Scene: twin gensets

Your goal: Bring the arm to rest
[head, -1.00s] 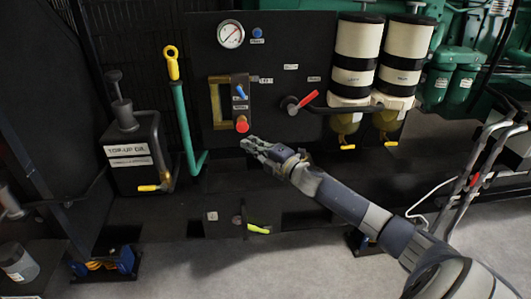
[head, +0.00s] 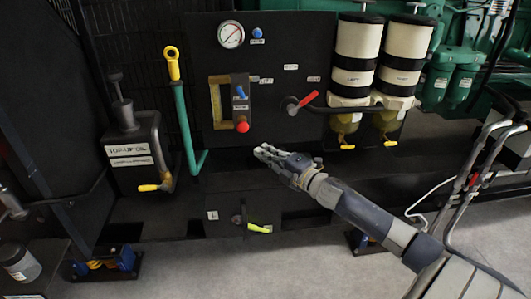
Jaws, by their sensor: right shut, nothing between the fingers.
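My right arm comes in from the lower right. Its gripper (head: 262,153) is shut and empty, pointing left and slightly up. It hangs in front of the lower part of the black panel (head: 290,60), below and right of the red knob (head: 242,127). No contact with the panel shows. My left gripper is not in view.
Grey floor (head: 250,275) lies in front.

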